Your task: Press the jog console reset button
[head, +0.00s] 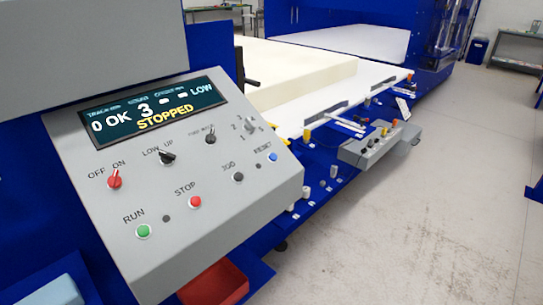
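A grey slanted control console (215,215) fills the left and middle of the head view. Its blue button (273,157) sits at the right edge under the label RESET. A black knob (238,177) is to its left, with a label that looks like JOG. A red STOP button (195,202) and a green RUN button (143,231) are lower on the panel. The display (150,108) reads STOPPED in yellow, with OK, 3 and LOW in white. Neither of my grippers is in view.
A red bin (215,284) is below the console. A smaller grey control box (380,142) juts from the blue machine. A cream foam block (300,72) lies on the white bed (345,98). The concrete floor (430,220) at right is clear.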

